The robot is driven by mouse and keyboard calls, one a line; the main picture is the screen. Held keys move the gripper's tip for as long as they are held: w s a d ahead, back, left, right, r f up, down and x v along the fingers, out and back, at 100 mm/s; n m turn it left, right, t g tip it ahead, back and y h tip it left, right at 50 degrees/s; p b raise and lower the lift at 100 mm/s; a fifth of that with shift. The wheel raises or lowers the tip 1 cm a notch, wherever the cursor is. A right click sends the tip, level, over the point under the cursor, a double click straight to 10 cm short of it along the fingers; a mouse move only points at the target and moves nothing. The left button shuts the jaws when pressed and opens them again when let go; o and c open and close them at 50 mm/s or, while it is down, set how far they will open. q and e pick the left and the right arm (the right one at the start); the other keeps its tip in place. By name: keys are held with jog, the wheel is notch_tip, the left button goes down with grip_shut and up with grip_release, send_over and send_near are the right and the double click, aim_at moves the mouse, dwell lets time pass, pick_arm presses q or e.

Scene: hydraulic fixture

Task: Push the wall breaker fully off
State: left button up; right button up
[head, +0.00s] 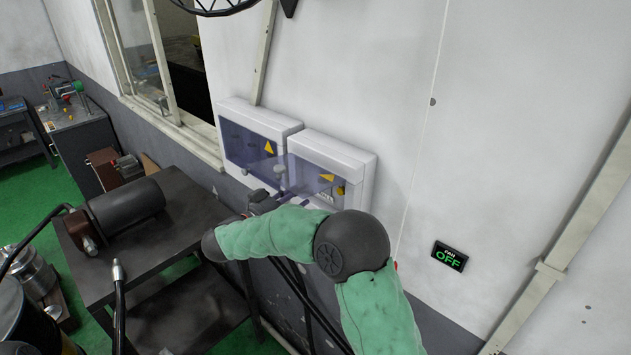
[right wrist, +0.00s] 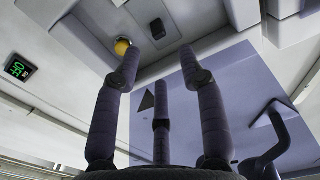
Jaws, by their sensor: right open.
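Two white wall boxes with bluish see-through covers hang side by side, the left box (head: 291,126) and the right box (head: 366,163). The right box's cover (head: 308,174) seems to stand out from it. In the right wrist view, a small black switch (right wrist: 158,28), which may be the breaker, sits in a recess beside a yellow round part (right wrist: 122,47). I cannot tell its position. My right gripper (right wrist: 160,65) is open and empty, fingers pointing toward the recess, apparently short of the switch. In the head view my forearm partly hides the right box's lower part. My left gripper is out of view.
A sign (head: 449,256) reading "FAN OFF" is on the wall at right. A dark metal table (head: 190,213) with a black cylinder (head: 126,209) stands at left below the window. A dark bent part (right wrist: 272,140) shows at right in the wrist view.

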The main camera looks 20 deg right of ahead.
jog(key=p+x, duration=0.1)
jog(key=x, duration=0.6)
jog(key=shift+p, duration=0.3)
